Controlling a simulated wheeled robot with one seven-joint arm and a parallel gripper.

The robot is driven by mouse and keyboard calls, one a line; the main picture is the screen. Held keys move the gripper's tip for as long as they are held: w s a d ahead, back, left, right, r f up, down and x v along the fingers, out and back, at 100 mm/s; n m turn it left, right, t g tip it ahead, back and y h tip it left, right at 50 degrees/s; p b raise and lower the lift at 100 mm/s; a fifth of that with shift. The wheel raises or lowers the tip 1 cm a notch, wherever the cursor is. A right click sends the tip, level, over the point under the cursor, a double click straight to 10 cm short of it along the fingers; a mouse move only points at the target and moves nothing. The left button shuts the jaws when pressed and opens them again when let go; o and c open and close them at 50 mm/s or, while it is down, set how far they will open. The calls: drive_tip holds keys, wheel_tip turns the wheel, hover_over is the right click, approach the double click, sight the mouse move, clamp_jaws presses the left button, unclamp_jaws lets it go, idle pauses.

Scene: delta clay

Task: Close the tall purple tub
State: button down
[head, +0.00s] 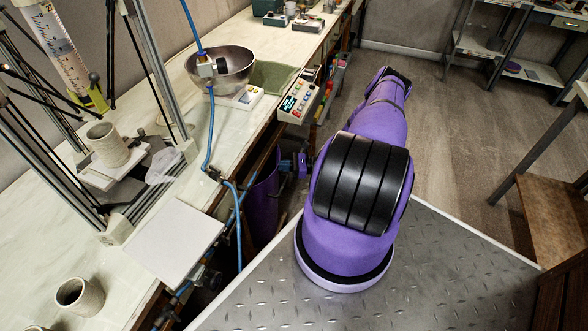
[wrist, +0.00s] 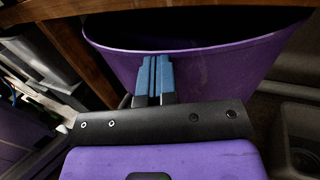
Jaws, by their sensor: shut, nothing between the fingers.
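The tall purple tub (head: 262,205) stands on the floor beneath the bench edge, partly hidden by the bench and a blue hose. In the wrist view the tub (wrist: 215,68) fills the upper middle, with its curved rim and dark inside showing. I cannot make out a lid. My gripper (wrist: 154,62) has its blue fingers shut together with nothing between them. They overlap the tub's near outer wall below the rim; I cannot tell whether they touch it. In the head view my gripper (head: 288,167) is small and beside the tub's upper right.
The long bench (head: 150,235) runs along the left, carrying a steel bowl (head: 228,66), clay cups (head: 80,296) and a control box (head: 298,98). A blue hose (head: 212,130) hangs over its edge. A wooden beam (wrist: 75,55) lies left of the fingers.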

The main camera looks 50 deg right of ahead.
drive_tip(key=w+a, duration=0.2)
drive_tip(key=w, duration=0.4)
drive_tip(key=shift+a+r, duration=0.1)
drive_tip(key=shift+a, duration=0.05)
drive_tip(key=v, duration=1.4)
drive_tip(key=shift+s+d, duration=0.25)
drive_tip(key=shift+s, duration=0.05)
drive_tip(key=shift+d, duration=0.1)
